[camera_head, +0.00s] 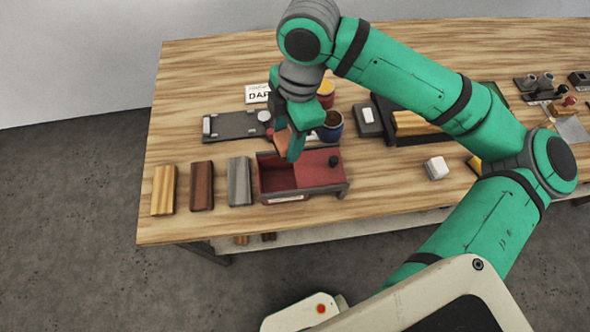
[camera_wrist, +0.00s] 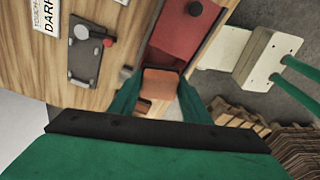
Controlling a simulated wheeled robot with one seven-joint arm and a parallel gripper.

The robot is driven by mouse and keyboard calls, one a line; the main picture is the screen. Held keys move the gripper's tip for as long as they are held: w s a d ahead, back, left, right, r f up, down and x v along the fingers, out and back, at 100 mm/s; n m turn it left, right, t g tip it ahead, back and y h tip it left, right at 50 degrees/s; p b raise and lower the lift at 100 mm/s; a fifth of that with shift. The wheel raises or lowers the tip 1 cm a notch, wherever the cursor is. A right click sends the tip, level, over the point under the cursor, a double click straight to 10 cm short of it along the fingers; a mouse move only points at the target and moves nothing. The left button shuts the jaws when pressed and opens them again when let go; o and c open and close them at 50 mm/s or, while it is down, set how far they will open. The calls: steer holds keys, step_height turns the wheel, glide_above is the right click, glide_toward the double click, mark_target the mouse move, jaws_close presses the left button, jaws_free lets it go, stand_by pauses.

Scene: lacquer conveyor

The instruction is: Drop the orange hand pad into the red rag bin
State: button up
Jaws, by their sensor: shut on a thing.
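The red rag bin (camera_head: 318,166) stands near the front edge of the table. Its left part is open with a dark red inside, and its right part is a red top with a black knob. It also shows in the wrist view (camera_wrist: 186,32). My gripper (camera_head: 292,150) is over the open left part, fingers pointing down, and is shut on the orange hand pad (camera_head: 283,143). In the wrist view the pad (camera_wrist: 160,82) sits between the two green fingertips. The fingers hide part of the bin's back wall, and the pad's exact height above the bin is hard to tell.
Yellow (camera_head: 163,189), brown (camera_head: 202,186) and grey (camera_head: 239,181) blocks lie left of the bin. A dark plate fixture (camera_head: 232,126) lies behind them. A blue pot (camera_head: 331,127) stands close behind the bin. A white block (camera_head: 436,168) lies to the right.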

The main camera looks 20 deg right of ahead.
steer(key=shift+f, duration=2.15)
steer(key=o, duration=1.1)
steer(key=r, duration=0.3)
steer(key=d+r, duration=0.1)
steer(key=r, duration=0.6)
steer(key=shift+d+r, duration=0.3)
steer(key=shift+r, duration=0.05)
